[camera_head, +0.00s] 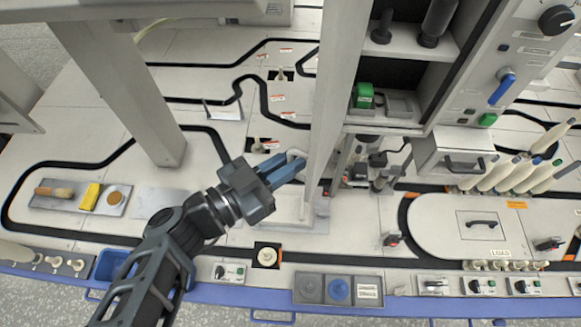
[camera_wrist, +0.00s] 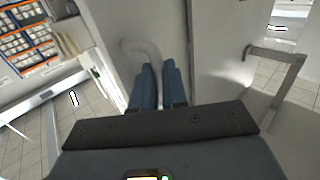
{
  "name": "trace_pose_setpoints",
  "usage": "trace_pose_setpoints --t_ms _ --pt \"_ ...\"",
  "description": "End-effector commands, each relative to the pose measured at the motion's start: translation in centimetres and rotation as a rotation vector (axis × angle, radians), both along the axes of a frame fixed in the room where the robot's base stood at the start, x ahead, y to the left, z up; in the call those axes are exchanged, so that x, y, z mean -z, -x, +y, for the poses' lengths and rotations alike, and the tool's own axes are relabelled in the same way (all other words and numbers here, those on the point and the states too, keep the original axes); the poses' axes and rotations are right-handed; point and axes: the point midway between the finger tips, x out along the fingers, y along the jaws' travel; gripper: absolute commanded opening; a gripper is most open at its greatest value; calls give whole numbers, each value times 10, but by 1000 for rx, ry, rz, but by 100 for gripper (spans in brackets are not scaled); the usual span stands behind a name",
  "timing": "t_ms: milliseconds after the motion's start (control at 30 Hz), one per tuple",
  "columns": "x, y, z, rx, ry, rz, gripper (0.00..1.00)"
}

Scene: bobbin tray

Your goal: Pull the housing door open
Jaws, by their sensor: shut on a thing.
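The housing door (camera_head: 338,85) is a tall pale grey panel, seen nearly edge-on at the left side of the housing (camera_head: 437,75) in the head view. In the wrist view the door (camera_wrist: 165,25) is a white face with a pale curved handle (camera_wrist: 138,47). My gripper (camera_head: 298,168) comes in from the lower left, its blue fingers at the handle on the door's left side. In the wrist view my gripper (camera_wrist: 157,70) is shut on the handle, with the fingers close together. The fingers hide the gripped part. How far the door stands from its frame is unclear.
The housing interior shows shelves, dark parts and a green block (camera_head: 363,95). A control panel with a blue lever (camera_head: 502,88) is on the right. A grey post (camera_head: 125,85) stands at left. A tray with a yellow block (camera_head: 90,196) lies lower left. Pale bobbins (camera_head: 520,172) stand right.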

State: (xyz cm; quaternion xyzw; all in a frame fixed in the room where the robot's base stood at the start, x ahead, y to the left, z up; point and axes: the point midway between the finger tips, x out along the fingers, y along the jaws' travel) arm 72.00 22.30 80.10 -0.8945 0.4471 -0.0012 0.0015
Motion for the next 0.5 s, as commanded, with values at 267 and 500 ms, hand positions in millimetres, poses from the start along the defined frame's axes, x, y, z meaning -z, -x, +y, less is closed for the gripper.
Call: trace_pose_setpoints --t_ms 267,500 --pt "-5 -4 -1 6 8 -5 0" --pt "-4 -4 0 2 6 -3 19"
